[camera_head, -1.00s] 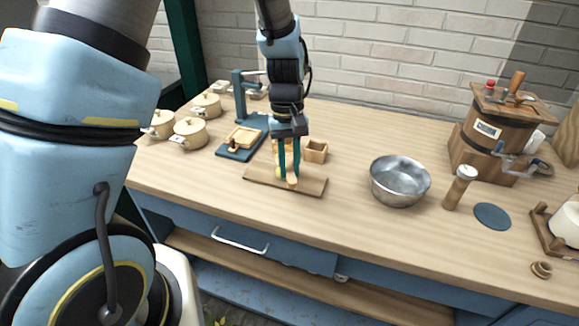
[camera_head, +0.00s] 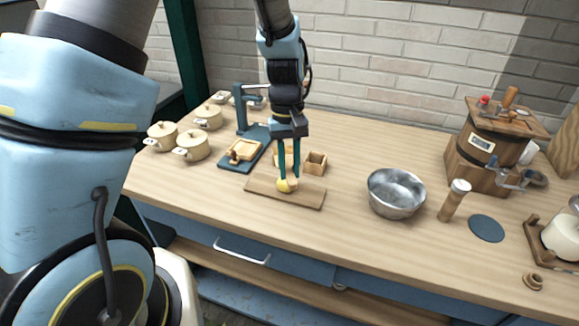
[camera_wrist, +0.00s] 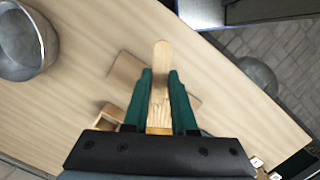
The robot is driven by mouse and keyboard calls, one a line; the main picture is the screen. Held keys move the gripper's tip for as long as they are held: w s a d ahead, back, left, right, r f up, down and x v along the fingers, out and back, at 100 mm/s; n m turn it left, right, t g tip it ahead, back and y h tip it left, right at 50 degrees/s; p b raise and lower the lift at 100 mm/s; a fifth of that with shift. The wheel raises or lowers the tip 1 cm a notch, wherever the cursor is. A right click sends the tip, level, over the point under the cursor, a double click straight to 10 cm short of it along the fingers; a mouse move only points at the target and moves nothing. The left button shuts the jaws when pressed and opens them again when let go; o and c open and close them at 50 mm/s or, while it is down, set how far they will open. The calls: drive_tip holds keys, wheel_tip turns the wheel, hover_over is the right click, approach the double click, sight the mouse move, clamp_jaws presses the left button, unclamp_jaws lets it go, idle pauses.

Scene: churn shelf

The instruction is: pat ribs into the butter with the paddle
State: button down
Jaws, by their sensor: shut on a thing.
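My gripper (camera_head: 289,177) is shut on the wooden paddle and points down over the wooden board (camera_head: 310,198). The paddle (camera_wrist: 162,55) reaches out from between the green fingers in the wrist view, with a grooved stretch nearer the fingers. In the head view, only a small pale part of the paddle shows by the fingertips. A yellow butter lump (camera_head: 284,187) sits on the board just at the fingertips; I cannot tell whether the paddle touches it. In the wrist view the board (camera_wrist: 124,76) shows beside the paddle, and the butter is not clearly visible.
A small wooden box (camera_head: 316,163) stands just behind the board. A teal press stand (camera_head: 240,158) and several cream pots (camera_head: 193,146) are at left. Table between board and bowl is clear.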

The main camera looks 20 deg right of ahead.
drive_tip(key=shift+f+b, duration=1.8)
drive_tip(key=shift+f, duration=1.1)
drive_tip(key=shift+f, duration=0.55)
drive_tip(key=shift+r+p, duration=2.3)
drive_tip(key=shift+r, duration=1.25)
drive_tip(key=shift+f, duration=0.1)
